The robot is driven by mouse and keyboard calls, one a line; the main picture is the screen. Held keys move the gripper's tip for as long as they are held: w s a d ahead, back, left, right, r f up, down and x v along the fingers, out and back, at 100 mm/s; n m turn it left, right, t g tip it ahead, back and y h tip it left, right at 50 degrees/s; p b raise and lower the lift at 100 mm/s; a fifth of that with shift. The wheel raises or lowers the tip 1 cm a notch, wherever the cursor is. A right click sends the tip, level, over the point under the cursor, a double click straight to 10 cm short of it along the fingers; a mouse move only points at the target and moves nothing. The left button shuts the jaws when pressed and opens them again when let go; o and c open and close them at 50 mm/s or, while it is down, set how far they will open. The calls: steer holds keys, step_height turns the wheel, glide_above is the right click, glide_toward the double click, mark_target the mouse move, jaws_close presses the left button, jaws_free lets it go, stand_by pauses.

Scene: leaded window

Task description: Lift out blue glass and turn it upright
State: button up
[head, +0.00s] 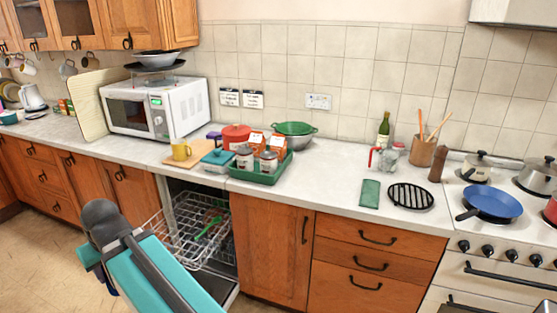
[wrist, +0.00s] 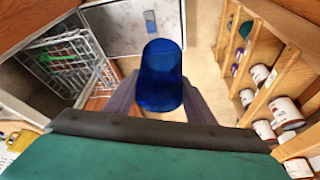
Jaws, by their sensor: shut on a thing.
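The blue glass (wrist: 161,72) is in the middle of the wrist view. My gripper (wrist: 160,92) is shut on it, with one grey finger at each side. The glass is clear of the dishwasher rack (wrist: 75,62), which shows to the left in the wrist view. I cannot tell for certain which end of the glass is the open one. In the head view my arm fills the lower left, and neither the gripper nor the glass can be made out there. The pulled-out rack (head: 180,242) of the open dishwasher shows beside my arm.
A green item (head: 211,227) lies in the rack. On the counter (head: 325,180) are a yellow mug (head: 181,150), a green tray (head: 262,177) of jars, a green cloth (head: 370,193) and a black trivet (head: 411,196). Open shelves with cans (wrist: 287,113) stand right in the wrist view.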

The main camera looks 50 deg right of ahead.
steer(key=shift+w, duration=0.1)
stand_by(0.3)
steer(key=w+d+r+p, duration=0.1)
steer(key=d+r+p, duration=0.2)
steer(key=d, duration=1.5)
steer(key=w+d+r+p, duration=0.1)
steer(key=d+r+p, duration=0.15)
steer(key=d, duration=1.55)
steer(key=s+d+r+p, duration=0.1)
steer(key=s+d+p, duration=0.1)
steer(key=s+d, duration=0.4)
steer(key=s+d+r+p, duration=0.1)
steer(key=s+d, duration=0.5)
steer(key=d, duration=1)
steer(key=s+d+r+p, duration=0.1)
steer(key=s+d+p, duration=0.2)
steer(key=s+d, duration=0.3)
steer(key=d, duration=0.5)
steer(key=shift+s+r+m, duration=0.2)
steer(key=shift+m, duration=0.2)
steer(key=shift+f, duration=0.15)
steer(key=shift+f+b, duration=1.05)
steer(key=shift+f, duration=1.8)
